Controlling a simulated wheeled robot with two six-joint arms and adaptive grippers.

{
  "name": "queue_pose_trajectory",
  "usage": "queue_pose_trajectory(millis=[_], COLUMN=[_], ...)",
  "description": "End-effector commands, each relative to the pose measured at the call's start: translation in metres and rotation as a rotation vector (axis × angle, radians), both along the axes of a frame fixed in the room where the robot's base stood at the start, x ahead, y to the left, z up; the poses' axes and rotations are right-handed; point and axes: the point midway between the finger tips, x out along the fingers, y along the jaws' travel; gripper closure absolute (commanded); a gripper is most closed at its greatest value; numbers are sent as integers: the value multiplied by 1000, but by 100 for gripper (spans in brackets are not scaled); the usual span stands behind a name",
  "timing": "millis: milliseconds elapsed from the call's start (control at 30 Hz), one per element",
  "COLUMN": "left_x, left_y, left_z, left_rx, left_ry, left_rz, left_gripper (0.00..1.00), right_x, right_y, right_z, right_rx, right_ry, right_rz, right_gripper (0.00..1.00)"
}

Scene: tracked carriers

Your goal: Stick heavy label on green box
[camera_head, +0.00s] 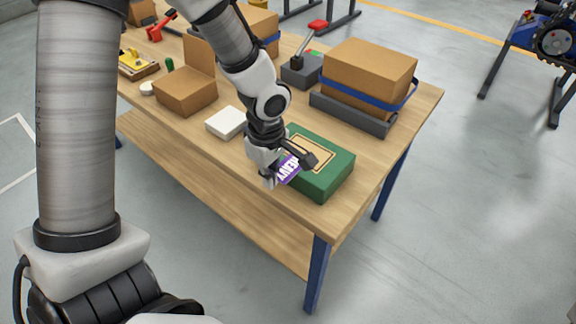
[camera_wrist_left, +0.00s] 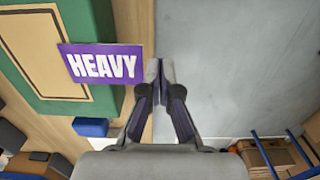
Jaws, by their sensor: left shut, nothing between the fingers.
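The green box (camera_head: 325,178) lies on the table near its front right corner, with a tan framed area (camera_head: 311,153) on top. The purple HEAVY label (camera_head: 287,169) shows at the box's left side. In the left wrist view the label (camera_wrist_left: 101,64) overlaps the frame's edge and the green box (camera_wrist_left: 104,22) and sticks out past the box side. I cannot tell whether it touches the box top. My left gripper (camera_head: 269,182) is shut and empty beside the label; its fingertips (camera_wrist_left: 160,66) are just off the label's outer end. My right gripper is not in view.
A white block (camera_head: 226,122) and an open cardboard box (camera_head: 186,92) stand left of the green box. Behind it, a strapped carton (camera_head: 369,75) sits on a grey base. A red-handled device (camera_head: 302,67) stands beside that. The table's front edge is close to my gripper.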

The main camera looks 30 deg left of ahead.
Motion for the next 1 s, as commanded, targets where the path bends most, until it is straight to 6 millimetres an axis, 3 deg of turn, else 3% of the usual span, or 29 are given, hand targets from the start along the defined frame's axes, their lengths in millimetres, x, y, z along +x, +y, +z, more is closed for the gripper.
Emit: queue_pose_trajectory(millis=[1000], left_x=[20], left_y=[-2], left_z=[1], left_rx=[0], left_ry=[-1], left_rz=[-1], left_gripper=[100], right_x=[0], right_y=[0], right_z=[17], right_rx=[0], right_ry=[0], right_rz=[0], right_gripper=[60])
